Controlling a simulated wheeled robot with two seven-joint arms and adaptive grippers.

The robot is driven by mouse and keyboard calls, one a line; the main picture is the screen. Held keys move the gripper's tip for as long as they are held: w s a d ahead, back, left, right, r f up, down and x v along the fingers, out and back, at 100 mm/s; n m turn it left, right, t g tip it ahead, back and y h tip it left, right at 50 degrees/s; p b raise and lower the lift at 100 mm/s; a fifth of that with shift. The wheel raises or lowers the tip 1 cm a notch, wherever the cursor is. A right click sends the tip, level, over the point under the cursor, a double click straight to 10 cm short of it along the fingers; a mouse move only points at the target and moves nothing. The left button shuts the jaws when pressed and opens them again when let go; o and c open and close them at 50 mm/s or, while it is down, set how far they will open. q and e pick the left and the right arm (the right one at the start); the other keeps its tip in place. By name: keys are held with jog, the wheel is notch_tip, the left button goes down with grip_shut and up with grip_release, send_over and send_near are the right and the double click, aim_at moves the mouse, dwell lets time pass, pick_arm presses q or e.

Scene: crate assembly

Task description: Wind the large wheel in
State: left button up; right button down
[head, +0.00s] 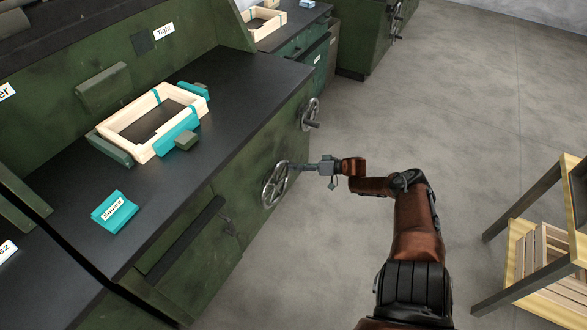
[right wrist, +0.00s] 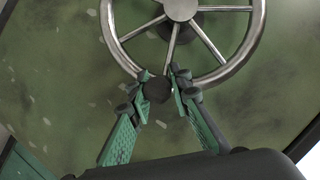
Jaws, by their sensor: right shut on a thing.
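The large wheel (head: 275,184) is a spoked metal handwheel on the front of the green bench. It shows at the top of the right wrist view (right wrist: 181,8). My right gripper (head: 297,166) is at its upper right edge. In the right wrist view my right gripper (right wrist: 160,88) is shut on the wheel's dark handle (right wrist: 158,90), with one finger on either side of it, at the bottom of the rim. My left gripper is not in view.
A wooden crate frame (head: 113,129) lies on the dark bench top among teal and green clamp blocks. A teal block (head: 114,212) with a label lies nearer. A smaller handwheel (head: 311,112) is farther along the bench front. A wooden shelf (head: 512,270) stands at right; the floor between is clear.

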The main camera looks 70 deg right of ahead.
jog(key=shift+s+d+f, duration=0.1)
jog(key=shift+s+d, duration=0.05)
jog(key=shift+d, duration=0.05)
jog(key=c, duration=1.9)
grip_release()
jog(key=shift+c, duration=0.2)
jog(key=shift+o, duration=0.9)
jog(key=shift+a, duration=0.1)
jog(key=v, duration=1.1)
jog(key=shift+s+r, duration=0.2)
jog(key=shift+s, duration=0.15)
